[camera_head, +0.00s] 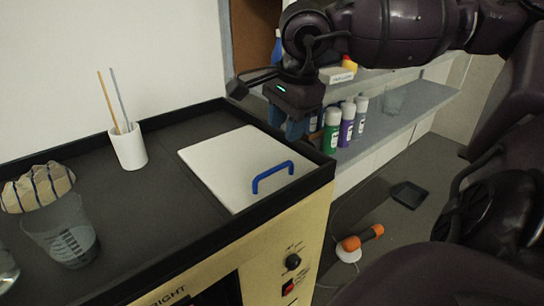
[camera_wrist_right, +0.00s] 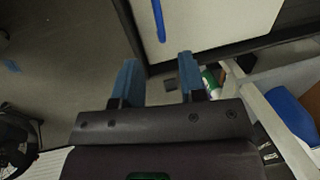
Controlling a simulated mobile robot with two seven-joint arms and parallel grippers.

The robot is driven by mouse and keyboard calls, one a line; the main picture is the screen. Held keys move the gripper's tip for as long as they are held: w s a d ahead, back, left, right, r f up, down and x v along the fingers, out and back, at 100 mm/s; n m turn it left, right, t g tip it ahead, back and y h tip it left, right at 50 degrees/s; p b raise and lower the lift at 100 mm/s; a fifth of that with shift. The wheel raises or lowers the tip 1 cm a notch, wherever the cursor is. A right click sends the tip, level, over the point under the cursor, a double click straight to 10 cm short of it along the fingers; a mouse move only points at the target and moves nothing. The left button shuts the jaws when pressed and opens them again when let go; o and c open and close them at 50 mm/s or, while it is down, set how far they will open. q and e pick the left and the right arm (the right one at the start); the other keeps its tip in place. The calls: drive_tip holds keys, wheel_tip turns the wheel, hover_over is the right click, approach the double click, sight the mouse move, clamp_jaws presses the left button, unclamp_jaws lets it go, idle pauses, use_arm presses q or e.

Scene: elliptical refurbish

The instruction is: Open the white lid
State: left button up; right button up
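The white lid (camera_head: 222,160) is a flat square panel lying closed in the dark top of the cream machine. It has a blue bar handle (camera_head: 272,174) near its front right edge. In the right wrist view the lid (camera_wrist_right: 218,25) is at the top, with the handle (camera_wrist_right: 158,18) partly cut off by the frame. My right gripper (camera_head: 285,126) is at the lid's far right corner, apart from the handle. Its two blue fingers (camera_wrist_right: 159,78) are spread with nothing between them. My left gripper is not in view.
A white cup (camera_head: 128,148) with two sticks and a measuring beaker (camera_head: 66,238) stand on the left of the dark top. A raised rim (camera_head: 325,172) edges the top. Several spray cans (camera_head: 346,128) stand on a shelf behind. An orange-ended object (camera_head: 352,243) is low at the right.

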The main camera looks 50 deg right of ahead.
sight(278, 166)
drive_tip(key=f, duration=0.3)
drive_tip(key=w+f+b, duration=0.1)
drive_tip(key=f, duration=0.2)
drive_tip(key=f+b, duration=0.1)
drive_tip(key=f, duration=0.2)
drive_tip(key=shift+w+d+f, duration=0.1)
drive_tip(key=shift+w+f, duration=0.15)
drive_tip(key=shift+w, duration=0.1)
clamp_jaws()
